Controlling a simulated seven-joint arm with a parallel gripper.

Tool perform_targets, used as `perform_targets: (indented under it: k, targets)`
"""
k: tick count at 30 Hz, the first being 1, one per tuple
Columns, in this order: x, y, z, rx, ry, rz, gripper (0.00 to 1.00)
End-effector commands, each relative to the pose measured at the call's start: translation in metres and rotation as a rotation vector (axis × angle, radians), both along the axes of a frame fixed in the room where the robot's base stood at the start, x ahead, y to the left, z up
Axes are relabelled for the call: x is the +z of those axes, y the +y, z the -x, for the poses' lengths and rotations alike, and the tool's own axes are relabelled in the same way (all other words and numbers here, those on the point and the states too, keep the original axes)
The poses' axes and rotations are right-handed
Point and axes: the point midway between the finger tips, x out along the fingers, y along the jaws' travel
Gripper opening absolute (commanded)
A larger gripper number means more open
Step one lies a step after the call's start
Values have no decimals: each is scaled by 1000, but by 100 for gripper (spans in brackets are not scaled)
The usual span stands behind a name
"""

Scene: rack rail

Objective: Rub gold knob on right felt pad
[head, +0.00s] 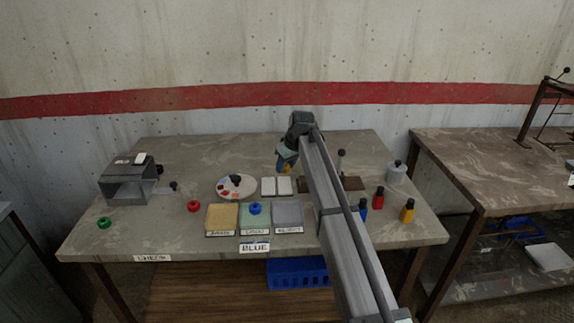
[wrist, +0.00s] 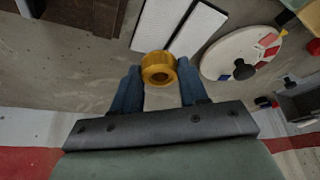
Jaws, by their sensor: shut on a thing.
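My gripper (head: 286,162) is shut on the gold knob (wrist: 158,68), a short ring-like cylinder with a dark hole, held between the blue fingertips in the wrist view. In the head view only a bit of gold shows below the fingers. Two white felt pads lie side by side just in front of the gripper: the left pad (head: 268,187) and the right pad (head: 284,186). The wrist view is turned round, so the right pad (wrist: 163,18) appears left of the left pad (wrist: 199,28). The knob appears near the pads' far end, apart from them; its height is unclear.
A round white palette (head: 244,189) with coloured patches is left of the pads. Yellow, green and grey trays (head: 289,215) stand in front, a blue knob (head: 255,208) on the green one. Bottles (head: 378,198) stand right of my arm. A brown rail (head: 351,184) lies partly behind my arm.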

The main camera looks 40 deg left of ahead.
Motion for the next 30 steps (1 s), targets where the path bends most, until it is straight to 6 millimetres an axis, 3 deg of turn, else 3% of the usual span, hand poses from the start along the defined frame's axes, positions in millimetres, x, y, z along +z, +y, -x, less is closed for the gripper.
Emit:
perform_targets:
  k: [11, 30]
  targets:
    - [-8, 0, 0, 42, 1, 0, 19]
    - [-52, 0, 0, 40, 1, 0, 19]
